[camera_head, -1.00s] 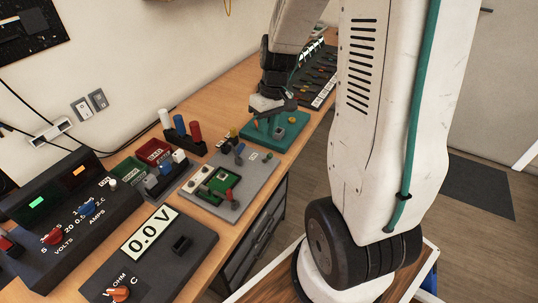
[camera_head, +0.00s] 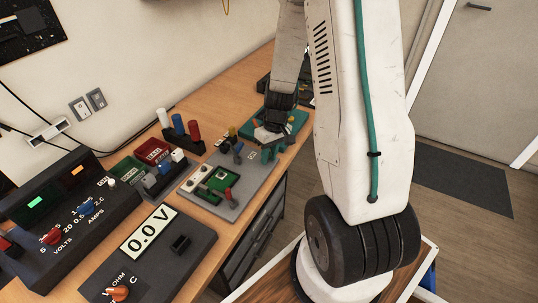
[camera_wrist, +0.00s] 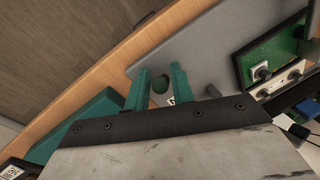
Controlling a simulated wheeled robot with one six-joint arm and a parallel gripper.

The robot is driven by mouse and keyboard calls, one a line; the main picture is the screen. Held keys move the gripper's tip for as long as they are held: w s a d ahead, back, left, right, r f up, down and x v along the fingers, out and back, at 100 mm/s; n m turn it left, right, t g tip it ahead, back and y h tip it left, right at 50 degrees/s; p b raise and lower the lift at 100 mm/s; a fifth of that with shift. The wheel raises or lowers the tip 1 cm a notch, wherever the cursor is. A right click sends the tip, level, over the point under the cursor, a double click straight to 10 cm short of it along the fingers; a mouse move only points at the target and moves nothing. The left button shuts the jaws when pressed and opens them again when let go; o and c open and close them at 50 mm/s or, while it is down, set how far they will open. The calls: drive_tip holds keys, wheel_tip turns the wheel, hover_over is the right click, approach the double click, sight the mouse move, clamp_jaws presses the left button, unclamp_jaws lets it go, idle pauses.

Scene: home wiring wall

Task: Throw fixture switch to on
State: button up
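The grey fixture plate (camera_head: 250,172) lies on the bench, with a green circuit board (camera_head: 219,179) and a red-handled lever (camera_head: 228,194) on it. My gripper (camera_head: 268,149) is over the plate's far right end. The switch's position cannot be read.
A teal block (camera_head: 296,122) sits behind my gripper. A meter (camera_head: 150,250) reading 0.0 V and a power supply (camera_head: 65,215) stand nearer. Blue and red posts (camera_head: 186,130) stand near the wall.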

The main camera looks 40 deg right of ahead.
clamp_jaws()
drive_tip(key=shift+w, duration=0.1)
drive_tip(key=shift+w+a+r+g+h, duration=0.2)
drive_tip(key=shift+w+g+h, duration=0.1)
drive_tip(key=shift+g, duration=0.7)
drive_tip(key=shift+w+a+r+m+g+h, duration=0.15)
drive_tip(key=shift+w+g+h, duration=0.2)
drive_tip(key=shift+g, duration=0.6)
drive_tip(key=shift+w+a+f+m+g+h, duration=0.15)
drive_tip(key=shift+w+g+h, duration=0.15)
drive_tip(key=shift+g, duration=0.65)
drive_tip(key=shift+d+r, duration=0.1)
